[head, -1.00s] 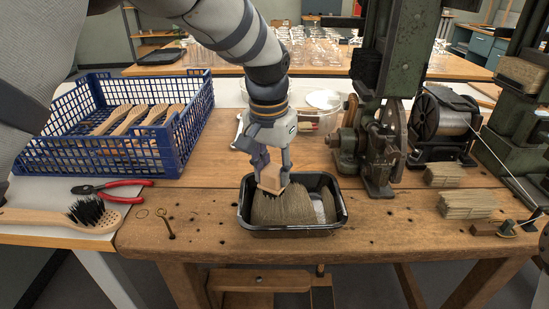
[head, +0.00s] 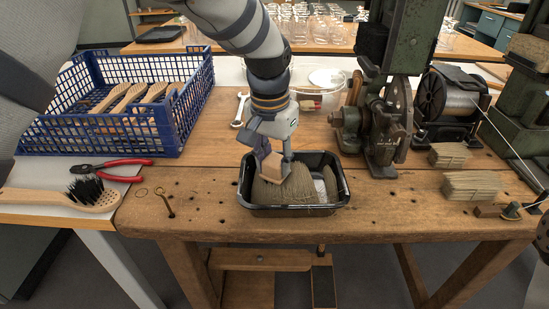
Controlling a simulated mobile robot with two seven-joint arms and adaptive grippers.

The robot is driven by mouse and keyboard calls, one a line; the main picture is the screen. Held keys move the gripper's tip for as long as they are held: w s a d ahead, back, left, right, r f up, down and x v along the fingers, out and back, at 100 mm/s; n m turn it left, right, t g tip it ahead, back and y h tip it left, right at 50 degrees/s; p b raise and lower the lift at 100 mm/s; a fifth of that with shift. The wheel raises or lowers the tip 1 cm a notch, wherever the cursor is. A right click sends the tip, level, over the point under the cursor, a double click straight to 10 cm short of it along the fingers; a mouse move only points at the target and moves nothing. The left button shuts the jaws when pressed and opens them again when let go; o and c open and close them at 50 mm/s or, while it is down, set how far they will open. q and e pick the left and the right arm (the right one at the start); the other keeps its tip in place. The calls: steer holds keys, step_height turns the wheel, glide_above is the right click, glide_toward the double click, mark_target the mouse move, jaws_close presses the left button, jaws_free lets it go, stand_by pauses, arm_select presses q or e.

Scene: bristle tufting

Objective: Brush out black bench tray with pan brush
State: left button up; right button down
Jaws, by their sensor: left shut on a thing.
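The black bench tray (head: 293,211) stands on the wooden bench near its front edge. Tan fibre (head: 297,190) fills much of it, with a pale patch of floor showing at the right. My left gripper (head: 272,160) is over the tray's left part, shut on the pan brush (head: 276,168). Only the brush's light wooden part shows clearly, tilted; its bristles are hidden or blend with the fibre, so I cannot tell how deep they reach. My right gripper is not in view.
A blue crate (head: 168,136) with wooden brushes stands at the left. Red-handled pliers (head: 122,163) and a black-bristled brush (head: 88,196) lie before it. A green machine (head: 385,135) stands behind the tray at the right. Fibre bundles (head: 470,186) lie further right.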

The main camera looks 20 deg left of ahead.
mark_target(275, 181)
arm_select(q)
steer(key=shift+f, duration=0.85)
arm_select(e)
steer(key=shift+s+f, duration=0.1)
